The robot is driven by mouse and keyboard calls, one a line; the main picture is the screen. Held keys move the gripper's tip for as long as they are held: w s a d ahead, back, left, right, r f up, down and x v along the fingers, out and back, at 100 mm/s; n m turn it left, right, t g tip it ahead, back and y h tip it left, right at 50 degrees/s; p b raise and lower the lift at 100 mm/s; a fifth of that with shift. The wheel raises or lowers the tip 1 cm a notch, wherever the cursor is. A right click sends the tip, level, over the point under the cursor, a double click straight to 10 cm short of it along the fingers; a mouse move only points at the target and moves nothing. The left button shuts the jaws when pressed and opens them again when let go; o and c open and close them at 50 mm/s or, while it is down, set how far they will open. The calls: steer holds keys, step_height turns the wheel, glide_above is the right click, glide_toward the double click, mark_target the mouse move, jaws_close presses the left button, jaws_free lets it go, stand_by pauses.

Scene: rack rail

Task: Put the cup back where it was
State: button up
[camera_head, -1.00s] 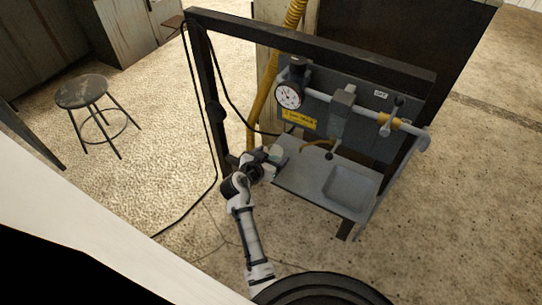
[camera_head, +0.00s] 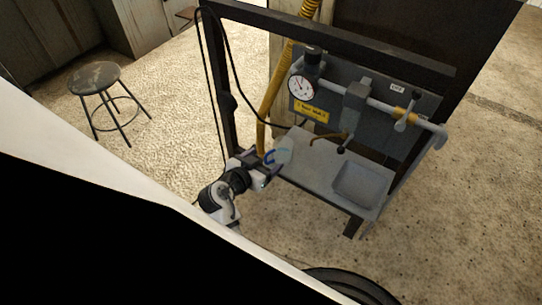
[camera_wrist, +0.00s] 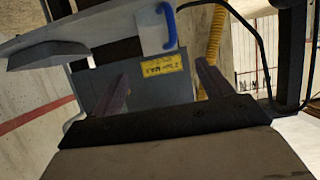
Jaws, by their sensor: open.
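The cup (camera_head: 283,156) is pale and looks see-through, with a blue handle (camera_head: 269,157). It stands at the left end of the grey shelf (camera_head: 312,164) of the rack. In the wrist view, which looks turned upside down, the cup (camera_wrist: 152,31) is at the top centre with its blue handle on its right side. My gripper (camera_head: 268,169) is close to the cup, at the shelf's left edge. In the wrist view my gripper (camera_wrist: 162,84) has its fingers wide apart, with nothing between them; the cup lies beyond the fingers in the picture. Part of the cup is hidden in the head view.
A dial gauge (camera_head: 301,87), a yellow label (camera_head: 311,112) and a pipe with a clamp (camera_head: 354,97) are on the back panel. A square tray-like part (camera_head: 361,183) occupies the shelf's right side. A yellow hose (camera_head: 272,95) and dark frame post (camera_head: 221,95) stand left.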

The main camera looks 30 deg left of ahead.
steer(key=shift+s+r, duration=0.2)
steer(key=shift+s, duration=0.25)
